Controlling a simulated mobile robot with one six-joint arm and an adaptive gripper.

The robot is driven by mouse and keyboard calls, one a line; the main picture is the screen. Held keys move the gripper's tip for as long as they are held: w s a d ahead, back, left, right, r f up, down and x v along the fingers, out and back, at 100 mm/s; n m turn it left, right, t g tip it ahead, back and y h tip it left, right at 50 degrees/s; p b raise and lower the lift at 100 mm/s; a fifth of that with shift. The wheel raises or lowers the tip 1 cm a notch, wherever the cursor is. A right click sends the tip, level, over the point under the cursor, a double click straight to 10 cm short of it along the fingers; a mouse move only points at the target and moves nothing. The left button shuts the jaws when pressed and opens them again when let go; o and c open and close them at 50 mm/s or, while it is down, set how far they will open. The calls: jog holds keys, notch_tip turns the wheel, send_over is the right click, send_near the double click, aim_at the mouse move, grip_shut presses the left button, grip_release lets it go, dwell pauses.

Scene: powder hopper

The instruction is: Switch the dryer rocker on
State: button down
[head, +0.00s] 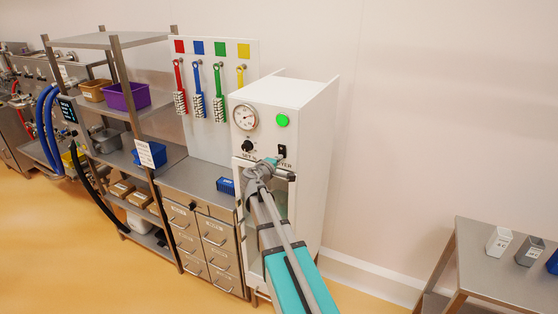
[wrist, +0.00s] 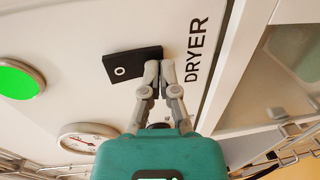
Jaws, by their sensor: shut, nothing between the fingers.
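The dryer rocker (head: 282,151) is a small black switch on the front of the white cabinet, just above the word DRYER. In the wrist view the rocker (wrist: 125,66) shows a white O at its left end. My gripper (wrist: 159,66) is shut and empty, its fingertips at the rocker's right end, the one closest to the lettering, and hiding part of it. I cannot tell whether they touch or press it. In the head view my gripper (head: 273,162) is just below the rocker.
A bright green round lamp (head: 283,120), a dial gauge (head: 245,117) and a black knob (head: 247,146) share the cabinet front (head: 265,138). Brushes (head: 219,95) hang to the left above a drawer unit (head: 205,235). A metal table (head: 490,270) stands at the right.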

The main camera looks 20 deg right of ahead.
jog(key=s+a+f+b, duration=0.1)
jog(key=s+a, duration=0.7)
jog(key=a, duration=0.3)
jog(key=shift+s+f+b, duration=0.25)
jog(key=shift+f+b, duration=0.05)
jog(key=shift+f, duration=0.05)
jog(key=shift+d+f, duration=0.1)
jog(key=s+a+f+m+g+y+b, duration=0.1)
jog(key=s+f+m+g+y, duration=0.2)
jog(key=s+f, duration=0.3)
jog(key=s+a+f+m+g+y+b, duration=0.1)
jog(key=s+f+m+g+y+b, duration=0.2)
jog(key=f, duration=0.5)
jog(key=s+a+f+m+g+y+b, duration=0.1)
jog(key=s+a+f+g+y, duration=0.3)
jog(key=s+a+f+y, duration=0.3)
jog(key=s+a, duration=0.2)
jog(key=a, duration=0.1)
jog(key=shift+s+a+m, duration=0.25)
jog(key=shift+m, duration=0.05)
